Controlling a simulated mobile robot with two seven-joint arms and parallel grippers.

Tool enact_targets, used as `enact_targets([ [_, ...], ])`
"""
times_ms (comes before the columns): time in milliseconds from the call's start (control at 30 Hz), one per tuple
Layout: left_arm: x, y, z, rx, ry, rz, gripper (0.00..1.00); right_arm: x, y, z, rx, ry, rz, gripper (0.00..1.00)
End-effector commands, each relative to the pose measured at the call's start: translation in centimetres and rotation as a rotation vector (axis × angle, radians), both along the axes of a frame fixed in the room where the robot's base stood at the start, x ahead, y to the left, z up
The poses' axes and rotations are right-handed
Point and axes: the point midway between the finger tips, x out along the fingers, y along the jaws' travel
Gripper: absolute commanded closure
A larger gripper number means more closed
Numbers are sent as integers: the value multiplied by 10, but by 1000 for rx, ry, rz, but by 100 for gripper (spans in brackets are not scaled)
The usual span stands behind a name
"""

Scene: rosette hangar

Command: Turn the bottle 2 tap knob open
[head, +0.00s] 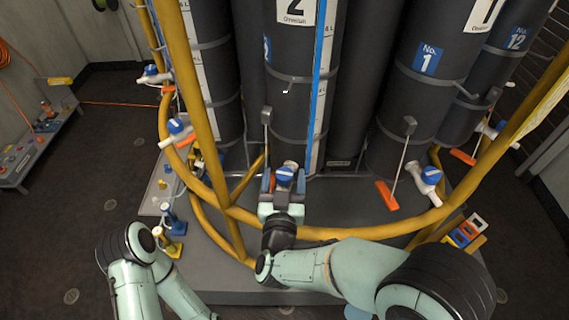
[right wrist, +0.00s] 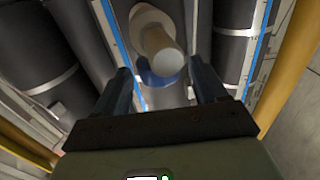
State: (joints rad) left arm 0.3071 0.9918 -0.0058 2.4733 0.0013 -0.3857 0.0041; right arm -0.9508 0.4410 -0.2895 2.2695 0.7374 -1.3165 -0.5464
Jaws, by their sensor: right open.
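Bottle 2 (head: 290,100) is a tall dark cylinder with a white label marked 2, at the centre of the head view. Its tap has a blue knob (head: 285,173) on a white body low at its front. My right gripper (head: 284,182) is open, with one finger on each side of the knob. In the right wrist view, the white tap (right wrist: 160,45) hides part of the blue knob (right wrist: 152,78), which shows between the open fingers. I cannot tell whether the fingers touch it. My left arm shows at lower left, but its gripper is not in view.
A yellow rail (head: 330,234) curves around the bottles, close to my right arm. Bottle 1 (head: 420,90) stands to the right with its own blue-knobbed tap (head: 431,172). More taps (head: 176,128) are at left. A low bench (head: 38,140) stands at far left.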

Motion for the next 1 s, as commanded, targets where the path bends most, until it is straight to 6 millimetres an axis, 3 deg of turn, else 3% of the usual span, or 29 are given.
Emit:
enact_targets([
  [200,5,0,9,0,-6,0,57,29,-2,1,0,-1,0,29],
  [600,6,0,9,0,-7,0,57,35,-2,-1,0,1,1,29],
  [767,6,0,9,0,-7,0,57,35,-2,-1,0,1,1,80],
  [1000,4,0,7,1,-5,1,57,35,-3,-1,1,1,10,80],
])
